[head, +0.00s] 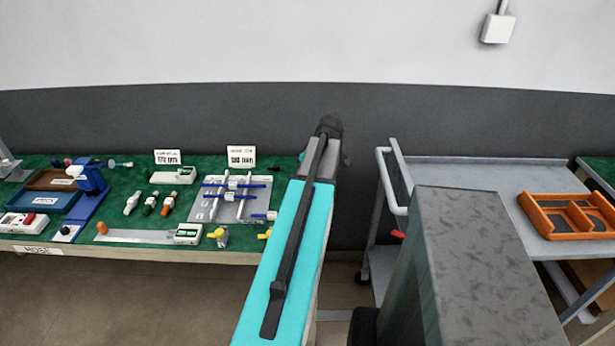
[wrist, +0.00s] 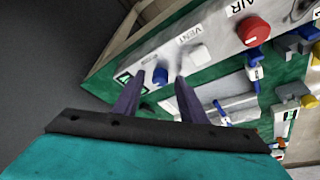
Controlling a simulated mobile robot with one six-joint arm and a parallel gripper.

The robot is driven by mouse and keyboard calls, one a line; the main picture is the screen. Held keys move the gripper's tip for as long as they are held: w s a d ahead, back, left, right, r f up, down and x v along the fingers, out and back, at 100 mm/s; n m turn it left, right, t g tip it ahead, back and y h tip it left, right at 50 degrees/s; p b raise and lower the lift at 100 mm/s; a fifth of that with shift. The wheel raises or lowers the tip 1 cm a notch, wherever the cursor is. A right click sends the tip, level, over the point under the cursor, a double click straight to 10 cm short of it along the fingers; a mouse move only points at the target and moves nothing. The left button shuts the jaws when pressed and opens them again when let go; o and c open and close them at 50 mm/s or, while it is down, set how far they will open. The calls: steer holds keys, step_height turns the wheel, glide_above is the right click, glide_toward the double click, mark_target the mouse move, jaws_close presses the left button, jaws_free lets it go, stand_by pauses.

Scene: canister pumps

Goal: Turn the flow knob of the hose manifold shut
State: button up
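In the wrist view a pale panel (wrist: 222,45), which looks like the hose manifold, lies along the edge of a green-topped table. A blue knob (wrist: 161,76) is at its near end, beside a small label too blurred to read. A white knob (wrist: 199,54) stands by the word VENT, and a large red knob (wrist: 253,31) by AIR. My gripper (wrist: 160,82) is open, its two dark fingers apart, with the blue knob showing between the tips. I cannot tell whether they touch it. In the head view my gripper is hidden, and I cannot pick out this panel.
In the head view the green bench (head: 125,180) holds several tools, trays and a plate with blue-and-white fittings (head: 212,209). A grey cart (head: 468,172) with an orange tray (head: 545,223) stands right. Blue and yellow fittings (wrist: 308,101) are near the panel in the wrist view.

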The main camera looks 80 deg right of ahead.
steer(key=b+v, duration=0.2)
steer(key=v, duration=1.1)
steer(key=shift+a+r, duration=0.15)
steer(key=shift+r, duration=0.2)
steer(key=shift+s, duration=0.1)
stand_by(0.3)
